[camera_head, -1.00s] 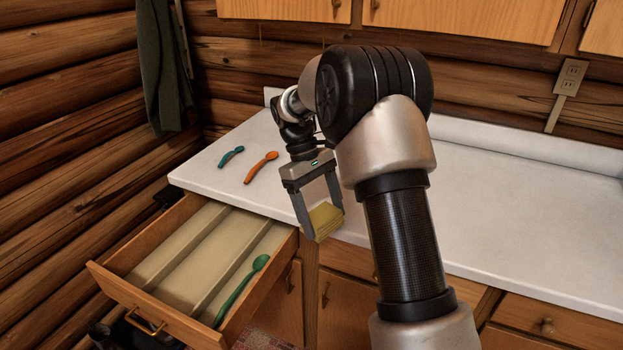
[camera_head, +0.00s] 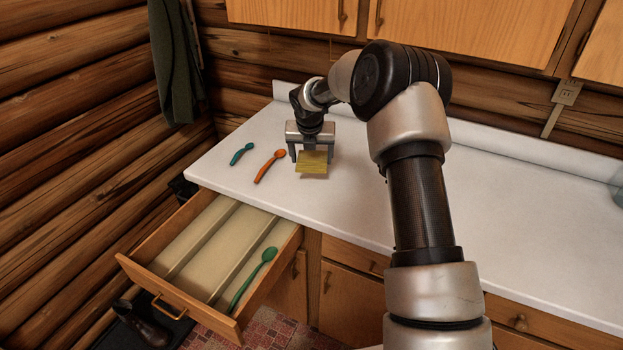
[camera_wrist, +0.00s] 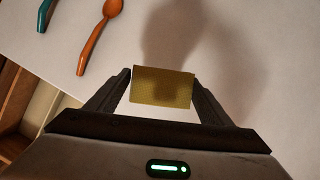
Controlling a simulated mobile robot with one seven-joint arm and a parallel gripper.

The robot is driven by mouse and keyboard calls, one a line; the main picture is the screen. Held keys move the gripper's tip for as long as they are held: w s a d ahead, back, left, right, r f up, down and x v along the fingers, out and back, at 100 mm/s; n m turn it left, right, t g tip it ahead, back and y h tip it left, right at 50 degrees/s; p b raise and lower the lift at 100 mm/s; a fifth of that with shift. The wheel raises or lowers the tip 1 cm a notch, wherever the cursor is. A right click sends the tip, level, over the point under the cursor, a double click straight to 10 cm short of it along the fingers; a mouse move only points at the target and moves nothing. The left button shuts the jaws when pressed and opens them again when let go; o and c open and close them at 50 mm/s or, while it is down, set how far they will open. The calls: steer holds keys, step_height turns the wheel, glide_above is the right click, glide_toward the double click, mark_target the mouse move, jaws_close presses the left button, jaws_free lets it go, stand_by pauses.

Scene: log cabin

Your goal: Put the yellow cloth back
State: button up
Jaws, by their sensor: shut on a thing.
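The yellow cloth (camera_head: 313,162) is a small folded block at the front of my gripper (camera_head: 312,160), over the white counter. In the wrist view the cloth (camera_wrist: 162,86) spans the gap between the two fingers of my gripper (camera_wrist: 163,88), which are shut on its sides. A soft shadow lies on the counter beyond it. I cannot tell whether the cloth touches the counter or hangs just above it.
An orange spoon (camera_head: 268,167) and a teal spoon (camera_head: 241,154) lie on the counter (camera_head: 470,205) left of my gripper. Below, an open drawer (camera_head: 180,318) with long compartments holds a green spoon (camera_head: 254,277). The counter to the right is largely clear.

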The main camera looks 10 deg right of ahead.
step_height(320, 180, down, 8)
steer(key=shift+r, duration=0.1)
stand_by(0.4)
steer(key=o, duration=0.9)
steer(key=shift+o, duration=0.2)
